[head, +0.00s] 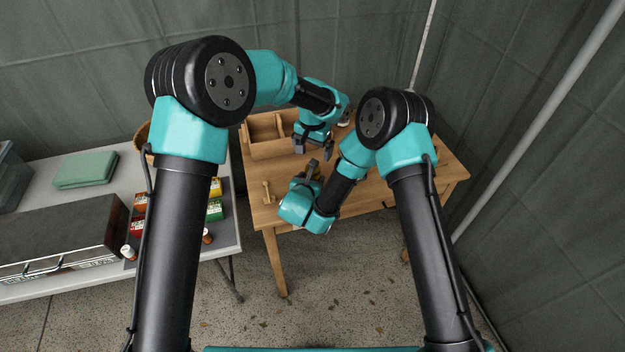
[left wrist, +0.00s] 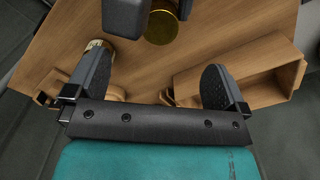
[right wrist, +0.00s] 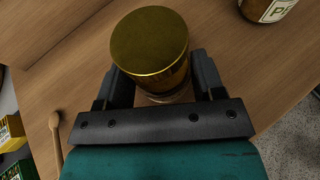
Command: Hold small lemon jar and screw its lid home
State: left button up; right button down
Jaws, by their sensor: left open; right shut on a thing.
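The small jar (right wrist: 163,85) is amber with a gold lid (right wrist: 150,40) resting on its top. My right gripper (right wrist: 162,78) is shut around the jar's body, and the jar looks upright from above. I cannot tell how tightly the lid sits. In the left wrist view the gold lid (left wrist: 162,27) shows beyond my left gripper (left wrist: 158,78), which is open and empty. In the head view my left gripper (head: 306,146) is above and beyond my right gripper (head: 312,172); the jar is mostly hidden there.
A wooden compartment box (head: 268,150) stands at the table's left back. A wooden utensil (head: 268,193) lies near the table's left edge. Another labelled jar (right wrist: 268,9) stands beyond the right gripper.

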pick_arm(q)
notch_tip(320, 180, up, 9)
jog(key=shift+f, duration=0.15)
pick_arm(e)
jog(key=shift+c, duration=0.8)
grip_release()
jog(key=v, duration=1.7)
jog(key=shift+s, duration=0.15)
jog(key=shift+r, duration=0.15)
